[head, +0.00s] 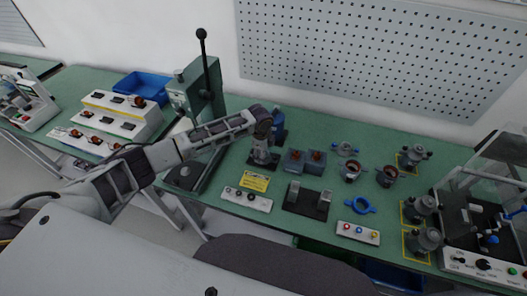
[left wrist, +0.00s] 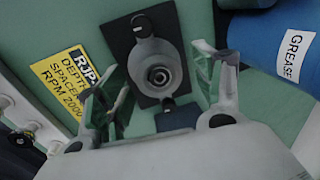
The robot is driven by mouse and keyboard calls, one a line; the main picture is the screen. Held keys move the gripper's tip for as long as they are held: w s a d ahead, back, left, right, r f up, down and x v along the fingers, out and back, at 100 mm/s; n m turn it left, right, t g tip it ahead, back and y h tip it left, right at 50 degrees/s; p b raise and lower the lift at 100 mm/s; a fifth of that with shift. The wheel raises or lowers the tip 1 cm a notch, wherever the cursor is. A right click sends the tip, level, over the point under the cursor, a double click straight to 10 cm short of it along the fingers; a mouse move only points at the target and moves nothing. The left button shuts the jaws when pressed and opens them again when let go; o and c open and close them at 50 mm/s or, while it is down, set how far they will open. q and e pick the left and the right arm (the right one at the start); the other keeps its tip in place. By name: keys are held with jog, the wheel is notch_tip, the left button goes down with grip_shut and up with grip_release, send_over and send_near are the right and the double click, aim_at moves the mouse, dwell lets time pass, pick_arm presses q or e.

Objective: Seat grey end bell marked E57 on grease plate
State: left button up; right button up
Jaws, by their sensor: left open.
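A grey end bell (left wrist: 155,62) with a round hub lies on a black plate (left wrist: 118,38), beside a blue can labelled GREASE (left wrist: 295,55). No E57 mark is legible on it. My left gripper (left wrist: 160,92) is open, with its fingers apart on either side of the bell's near part; whether they touch it I cannot tell. In the head view my left gripper (head: 262,157) points down over the black plate and hides most of the bell. The blue can (head: 279,122) stands just behind it. My right gripper is not in view.
A yellow sign (head: 254,181) and a strip with knobs (head: 247,199) lie in front. A green press (head: 200,100) stands left. Grey motors (head: 425,239) stand farther right.

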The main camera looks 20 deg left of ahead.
pick_arm(q)
notch_tip(320, 180, up, 12)
jog(key=s, duration=0.2)
dwell(0.6)
jog(key=shift+s+f, duration=0.15)
dwell(0.8)
